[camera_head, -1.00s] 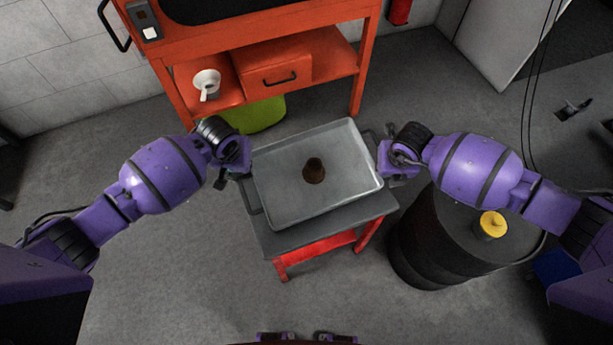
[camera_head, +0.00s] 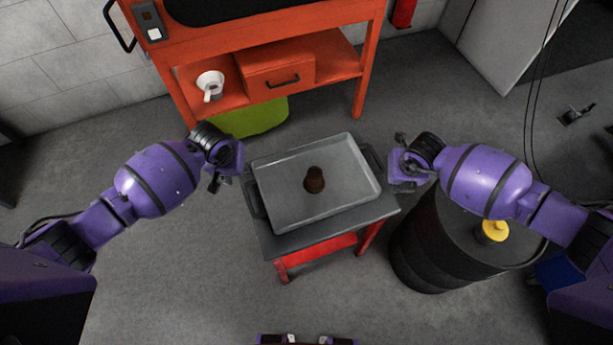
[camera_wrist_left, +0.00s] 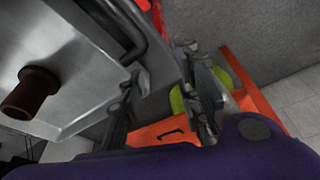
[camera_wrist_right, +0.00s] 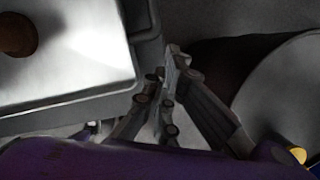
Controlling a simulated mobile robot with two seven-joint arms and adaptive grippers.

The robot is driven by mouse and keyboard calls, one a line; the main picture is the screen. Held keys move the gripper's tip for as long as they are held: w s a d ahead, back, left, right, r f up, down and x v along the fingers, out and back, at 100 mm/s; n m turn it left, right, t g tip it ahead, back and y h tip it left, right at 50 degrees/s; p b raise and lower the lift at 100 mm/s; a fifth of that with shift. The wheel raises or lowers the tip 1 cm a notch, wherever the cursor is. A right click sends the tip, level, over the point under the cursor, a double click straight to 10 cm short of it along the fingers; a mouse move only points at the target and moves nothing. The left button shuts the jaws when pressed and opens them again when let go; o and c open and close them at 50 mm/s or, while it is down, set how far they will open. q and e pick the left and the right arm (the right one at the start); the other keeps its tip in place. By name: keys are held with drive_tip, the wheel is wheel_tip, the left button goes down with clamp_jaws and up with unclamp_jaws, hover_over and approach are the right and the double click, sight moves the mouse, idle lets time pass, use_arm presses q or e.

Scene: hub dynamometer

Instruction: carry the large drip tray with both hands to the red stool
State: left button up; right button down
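The large drip tray (camera_head: 290,210) is a shallow grey metal pan. It rests on the dark top of the red stool (camera_head: 325,246). A brown cylindrical piece (camera_head: 314,180) stands inside it, and dark handles show at its left and right sides. My left gripper (camera_head: 222,182) is open and empty, just left of the tray and apart from its left handle. In the left wrist view, its spread fingers (camera_wrist_left: 162,95) are beside the tray's handle. My right gripper (camera_head: 398,165) is just right of the tray, apart from it.
A black drum (camera_head: 430,235) with a yellow cap (camera_head: 494,230) stands right of the stool, under my right arm. An orange workbench (camera_head: 340,62) with a white funnel (camera_head: 210,84) is behind, with a green container (camera_head: 252,118) below. The floor left of the stool is clear.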

use_arm(q)
drive_tip(key=shift+a+f, duration=0.1)
use_arm(e)
drive_tip(key=c, duration=2.5)
unclamp_jaws()
drive_tip(key=shift+d+f, duration=0.1)
drive_tip(key=shift+c, duration=0.2)
use_arm(q)
drive_tip(key=shift+a, duration=0.1)
use_arm(e)
drive_tip(key=o, duration=0.8)
drive_tip(key=shift+d, duration=0.1)
use_arm(q)
drive_tip(key=shift+f, duration=0.1)
drive_tip(key=shift+s, duration=0.1)
drive_tip(key=v, duration=1.2)
use_arm(e)
drive_tip(key=v, duration=1.2)
drive_tip(key=shift+w, duration=0.1)
